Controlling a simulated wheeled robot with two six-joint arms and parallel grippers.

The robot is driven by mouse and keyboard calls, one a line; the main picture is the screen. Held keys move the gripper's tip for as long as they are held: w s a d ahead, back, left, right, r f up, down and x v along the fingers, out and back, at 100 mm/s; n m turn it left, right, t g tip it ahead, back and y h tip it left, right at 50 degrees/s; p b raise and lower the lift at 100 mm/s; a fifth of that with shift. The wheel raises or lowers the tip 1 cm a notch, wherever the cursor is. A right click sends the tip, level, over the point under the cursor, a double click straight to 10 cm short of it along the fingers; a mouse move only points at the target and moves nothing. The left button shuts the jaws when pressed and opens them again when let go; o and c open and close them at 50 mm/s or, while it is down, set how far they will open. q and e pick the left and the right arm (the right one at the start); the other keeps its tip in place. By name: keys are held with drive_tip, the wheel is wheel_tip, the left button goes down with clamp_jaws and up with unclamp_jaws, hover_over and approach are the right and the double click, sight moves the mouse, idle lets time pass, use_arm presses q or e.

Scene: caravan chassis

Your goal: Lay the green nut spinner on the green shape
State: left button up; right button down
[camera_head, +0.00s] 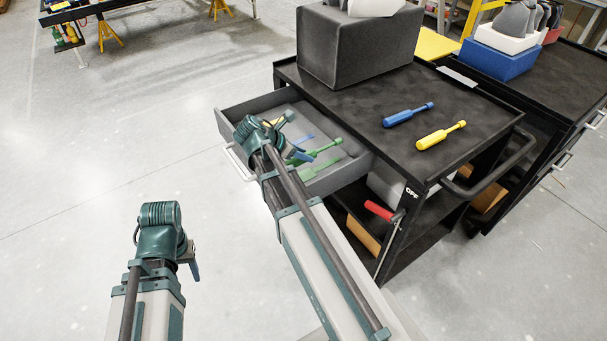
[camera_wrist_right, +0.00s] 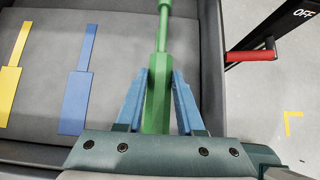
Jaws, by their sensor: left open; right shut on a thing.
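The green nut spinner (camera_head: 322,149) is over the open drawer (camera_head: 228,112) of the black cart. My right gripper (camera_wrist_right: 161,78) is shut on its thick handle, and the thin shaft (camera_wrist_right: 163,30) points away from the gripper. The drawer floor shows a yellow shape (camera_wrist_right: 12,85) and a blue shape (camera_wrist_right: 77,88). In the head view a green strip, likely the green shape (camera_head: 322,168), shows just below the spinner; in the wrist view it is hidden. I cannot tell whether the spinner touches the floor. My left gripper (camera_head: 193,268) is open and empty, away from the cart.
A blue nut spinner (camera_head: 408,115) and a yellow one (camera_head: 441,135) lie on the cart top (camera_head: 350,110). A dark grey box (camera_head: 350,50) stands at its back. A red handle (camera_head: 379,211) sticks out at the cart's side. The drawer walls surround the right gripper. Floor around my left arm is clear.

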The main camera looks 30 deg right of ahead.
drive_tip(key=shift+f+b, duration=2.05)
drive_tip(key=shift+f, duration=0.55)
drive_tip(key=shift+f, duration=0.1)
drive_tip(key=shift+f+b, duration=0.5)
drive_tip(key=shift+b, duration=0.15)
drive_tip(key=c, duration=0.5)
unclamp_jaws()
drive_tip(key=shift+r+p, duration=0.6)
drive_tip(key=shift+p, duration=0.05)
drive_tip(key=p+v, duration=0.8)
drive_tip(key=v, duration=0.4)
drive_tip(key=shift+p, duration=0.3)
